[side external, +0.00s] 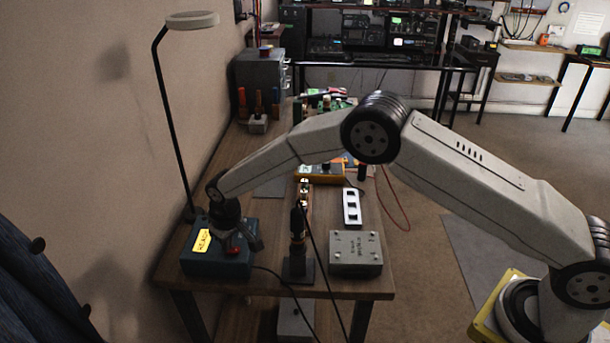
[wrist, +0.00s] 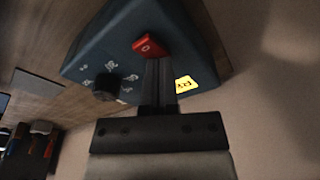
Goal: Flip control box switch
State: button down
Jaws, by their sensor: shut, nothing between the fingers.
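The control box (side external: 217,268) is dark blue and stands at the near left corner of the wooden table. It also shows in the wrist view (wrist: 190,25), with a red switch (wrist: 148,46), a black knob (wrist: 107,86) and a yellow label (wrist: 186,84) on its top face. In the side view the yellow label (side external: 202,241) shows beside my gripper (side external: 235,246). My gripper is shut and empty over the box. In the wrist view its fingertips (wrist: 155,62) are at the lower edge of the red switch; I cannot tell whether they touch it.
A lamp (side external: 193,20) on a thin black post rises at the box's left. A soldering-iron stand (side external: 298,265) with cables is to its right, then a grey metal box (side external: 355,254) and a white power strip (side external: 351,207). The wall is close on the left.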

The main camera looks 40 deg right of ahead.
jog(key=shift+r, duration=3.45)
jog(key=shift+s+d+r, duration=0.1)
jog(key=shift+d+r, duration=0.2)
jog(key=s+d+r+m+t, duration=0.1)
jog(key=s+d+r+m, duration=0.1)
jog(key=s+d+r, duration=0.65)
jog(key=s+d+f, duration=0.1)
jog(key=s+d, duration=0.5)
jog(key=s, duration=0.4)
jog(key=s+d+f+m, duration=0.1)
jog(key=s+d+f, duration=0.1)
jog(key=s+d, duration=0.4)
jog(key=s, duration=0.4)
